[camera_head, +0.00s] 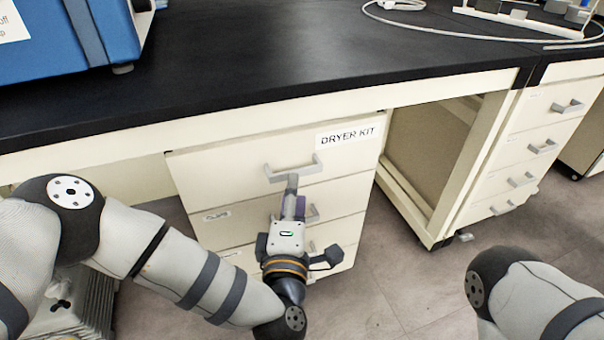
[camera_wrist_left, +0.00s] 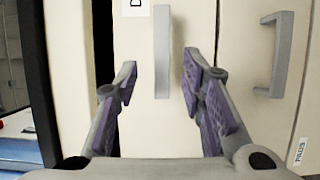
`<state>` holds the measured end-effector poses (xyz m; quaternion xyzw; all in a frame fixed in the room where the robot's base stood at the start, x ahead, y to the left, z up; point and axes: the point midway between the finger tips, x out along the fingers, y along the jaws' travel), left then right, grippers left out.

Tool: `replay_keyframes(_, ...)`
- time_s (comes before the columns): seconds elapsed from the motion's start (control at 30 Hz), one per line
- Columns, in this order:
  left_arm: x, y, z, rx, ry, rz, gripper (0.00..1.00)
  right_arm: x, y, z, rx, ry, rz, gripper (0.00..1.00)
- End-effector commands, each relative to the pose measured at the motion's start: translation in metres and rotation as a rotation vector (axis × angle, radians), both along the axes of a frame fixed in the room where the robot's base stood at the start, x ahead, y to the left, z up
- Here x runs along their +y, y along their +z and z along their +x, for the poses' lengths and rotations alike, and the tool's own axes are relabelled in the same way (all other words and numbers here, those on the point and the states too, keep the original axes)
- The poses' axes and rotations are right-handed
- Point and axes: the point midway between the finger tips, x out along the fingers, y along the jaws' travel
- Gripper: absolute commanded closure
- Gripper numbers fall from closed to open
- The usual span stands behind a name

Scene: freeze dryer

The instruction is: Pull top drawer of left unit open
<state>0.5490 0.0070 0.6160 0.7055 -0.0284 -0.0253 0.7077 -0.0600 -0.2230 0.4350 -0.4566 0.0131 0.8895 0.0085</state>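The left unit is a cream drawer cabinet under the black bench. Its top drawer (camera_head: 240,165) bears a "DRYER KIT" label and looks shut. Its grey bar handle (camera_head: 293,168) also shows in the left wrist view (camera_wrist_left: 162,70), upright there because that view is turned. My left gripper (camera_head: 291,187) is in front of this handle. In the left wrist view its two purple-padded fingers (camera_wrist_left: 160,70) are spread, one on each side of the handle line, with no visible contact. My right gripper is out of view; only part of my right arm shows at lower right.
Lower drawers (camera_head: 215,218) with their own handles sit below; one is labelled "PADS" (camera_wrist_left: 299,153). An open knee space (camera_head: 430,140) separates this unit from another drawer unit (camera_head: 535,140) at right. A blue machine (camera_head: 60,45) stands on the bench. Floor (camera_head: 375,295) in front is clear.

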Motion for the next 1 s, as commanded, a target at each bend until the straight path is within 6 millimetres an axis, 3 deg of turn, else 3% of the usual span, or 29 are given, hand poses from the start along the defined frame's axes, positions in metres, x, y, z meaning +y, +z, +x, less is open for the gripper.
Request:
replay_keyframes(0.1,-0.002,-0.003,0.029,0.001,0.001,0.001,0.63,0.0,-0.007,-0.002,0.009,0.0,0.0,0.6)
replay_keyframes(0.3,-0.005,-0.003,0.059,0.003,-0.001,0.001,0.63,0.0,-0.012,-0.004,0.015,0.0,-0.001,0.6)
replay_keyframes(0.6,-0.006,-0.001,0.065,0.004,-0.003,0.002,0.63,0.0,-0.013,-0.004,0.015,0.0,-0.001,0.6)
replay_keyframes(0.63,-0.006,-0.001,0.065,0.004,-0.003,0.002,0.66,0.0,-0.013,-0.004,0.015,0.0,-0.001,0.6)
replay_keyframes(0.8,-0.006,-0.001,0.065,0.004,-0.003,0.002,1.0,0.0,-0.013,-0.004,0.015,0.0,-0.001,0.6)
replay_keyframes(1.0,-0.006,-0.001,0.065,0.004,-0.003,0.002,1.0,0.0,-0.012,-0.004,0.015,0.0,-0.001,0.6)
